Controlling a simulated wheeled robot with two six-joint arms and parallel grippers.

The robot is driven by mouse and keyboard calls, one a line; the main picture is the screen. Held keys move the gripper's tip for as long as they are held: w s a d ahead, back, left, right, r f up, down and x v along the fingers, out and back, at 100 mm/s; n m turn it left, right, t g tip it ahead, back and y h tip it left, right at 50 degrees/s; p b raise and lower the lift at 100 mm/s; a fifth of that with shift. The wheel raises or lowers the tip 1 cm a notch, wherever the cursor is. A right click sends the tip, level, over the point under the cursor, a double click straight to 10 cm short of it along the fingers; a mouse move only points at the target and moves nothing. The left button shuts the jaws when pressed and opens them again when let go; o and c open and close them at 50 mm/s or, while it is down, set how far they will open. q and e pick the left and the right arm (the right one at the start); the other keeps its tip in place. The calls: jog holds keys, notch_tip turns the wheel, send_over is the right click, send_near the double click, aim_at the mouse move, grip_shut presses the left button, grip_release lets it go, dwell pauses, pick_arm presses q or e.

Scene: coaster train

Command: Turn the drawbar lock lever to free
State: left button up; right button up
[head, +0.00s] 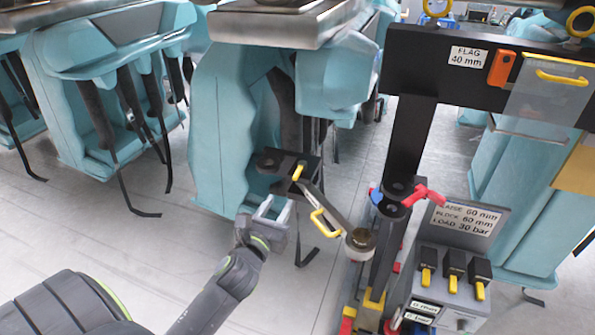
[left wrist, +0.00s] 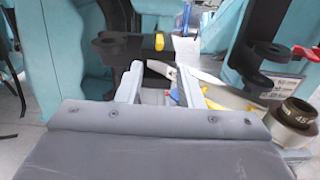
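A small yellow lever (head: 298,172) stands on a black bracket (head: 270,161) at the end of a grey drawbar (head: 330,205). A yellow handle (head: 324,222) is on the drawbar. The left wrist view also shows the yellow lever (left wrist: 159,42). A red lever (head: 424,195) sits on a black coupling by the post; I cannot tell which lever is the drawbar lock. My left gripper (head: 275,208) is open and empty, below and left of the yellow lever, apart from it. Its fingers (left wrist: 158,86) show in the left wrist view. My right gripper is not in view.
A black post (head: 412,135) and dark beam (head: 440,60) with an orange part (head: 501,68) stand right. A grey panel (head: 455,270) with several yellow-tipped levers is lower right. Teal coaster cars (head: 225,130) hang behind. A round metal fitting (left wrist: 297,112) is near the gripper's right. The floor at left is clear.

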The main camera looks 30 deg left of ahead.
aim_at(294, 178)
pick_arm(q)
jog(key=p+x, duration=0.1)
jog(key=x, duration=1.2)
jog(key=shift+w, duration=0.35)
grip_shut()
